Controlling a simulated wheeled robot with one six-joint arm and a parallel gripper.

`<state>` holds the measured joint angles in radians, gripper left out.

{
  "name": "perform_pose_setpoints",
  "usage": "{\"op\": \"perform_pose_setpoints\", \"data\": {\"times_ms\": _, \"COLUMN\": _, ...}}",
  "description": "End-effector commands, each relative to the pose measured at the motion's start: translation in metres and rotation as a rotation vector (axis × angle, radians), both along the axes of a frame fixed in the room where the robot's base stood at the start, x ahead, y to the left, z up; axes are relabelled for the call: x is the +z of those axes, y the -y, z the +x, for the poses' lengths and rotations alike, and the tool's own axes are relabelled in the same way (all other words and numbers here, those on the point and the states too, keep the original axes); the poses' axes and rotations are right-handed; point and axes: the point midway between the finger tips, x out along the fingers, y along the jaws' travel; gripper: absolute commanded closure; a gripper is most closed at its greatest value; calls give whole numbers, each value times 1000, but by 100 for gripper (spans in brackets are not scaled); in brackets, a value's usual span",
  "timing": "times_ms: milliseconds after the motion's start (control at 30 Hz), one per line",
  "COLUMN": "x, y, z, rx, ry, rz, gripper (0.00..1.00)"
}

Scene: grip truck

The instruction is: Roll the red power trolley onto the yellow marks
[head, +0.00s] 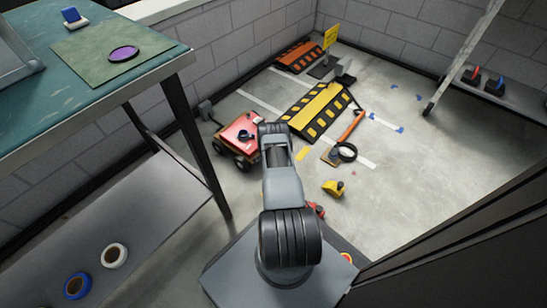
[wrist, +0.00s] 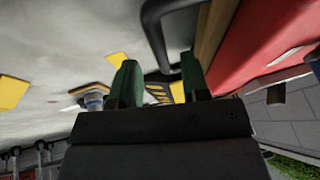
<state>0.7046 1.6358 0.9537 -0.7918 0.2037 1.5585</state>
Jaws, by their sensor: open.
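The red power trolley (head: 240,129) stands on the floor left of my arm in the head view, dark wheels down. Its red side (wrist: 268,38) fills the upper right of the wrist view. My gripper (wrist: 158,68) is open, its two green fingers apart. A dark bent handle bar (wrist: 155,40) shows beyond and between the fingers; I cannot tell whether they touch it. My arm hides the gripper in the head view. A yellow floor mark (head: 303,154) lies right of the trolley. Yellow patches (wrist: 12,92) also show in the wrist view.
A black-and-yellow ramp (head: 320,108) lies beyond the trolley. A green-topped table (head: 60,100) stands left. Open floor (head: 430,165) spreads right.

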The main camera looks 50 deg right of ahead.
Motion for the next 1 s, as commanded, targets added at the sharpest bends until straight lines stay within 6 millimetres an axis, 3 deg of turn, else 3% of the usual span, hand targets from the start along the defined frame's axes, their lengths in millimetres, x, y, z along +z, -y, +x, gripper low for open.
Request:
{"op": "perform_pose_setpoints", "data": {"times_ms": 33, "x": -10, "y": 2, "z": 1, "rx": -2, "ry": 2, "rz": -2, "gripper": 58}}
{"op": "perform_pose_setpoints", "data": {"times_ms": 200, "x": -18, "y": 7, "z": 4, "rx": 0, "ry": 1, "rz": -2, "gripper": 58}}
{"op": "perform_pose_setpoints", "data": {"times_ms": 700, "x": -22, "y": 9, "z": 5, "rx": 1, "ry": 0, "rz": 0, "gripper": 58}}
{"op": "perform_pose_setpoints", "data": {"times_ms": 1000, "x": -22, "y": 9, "z": 5, "rx": 1, "ry": 0, "rz": 0, "gripper": 86}}
